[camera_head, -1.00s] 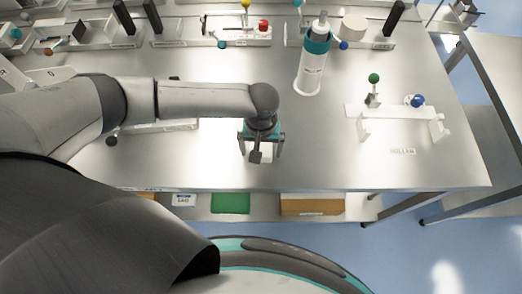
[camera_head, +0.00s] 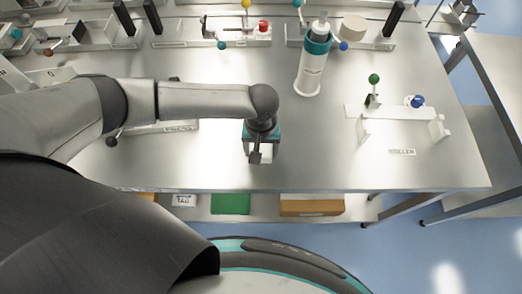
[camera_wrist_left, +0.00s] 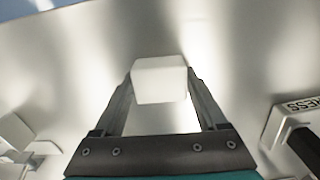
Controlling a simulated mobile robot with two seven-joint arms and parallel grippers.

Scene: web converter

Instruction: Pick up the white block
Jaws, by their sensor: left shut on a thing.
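The white block (camera_wrist_left: 160,80) sits between the two fingertips of my left gripper in the left wrist view, with a finger against each side. In the head view my left gripper (camera_head: 260,153) points down near the front middle of the steel table (camera_head: 330,165), shut on the block. Only a small part of the white block (camera_head: 266,154) shows there, mostly hidden by the fingers. I cannot tell whether the block touches the table. My right gripper is not in view.
A white cylinder with a teal collar (camera_head: 312,70) stands behind and right of the gripper. A white bracket fixture (camera_head: 400,113) with green and blue knobs is at the right. Several fixtures line the back. The table's front edge is close, and its front right is mostly clear.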

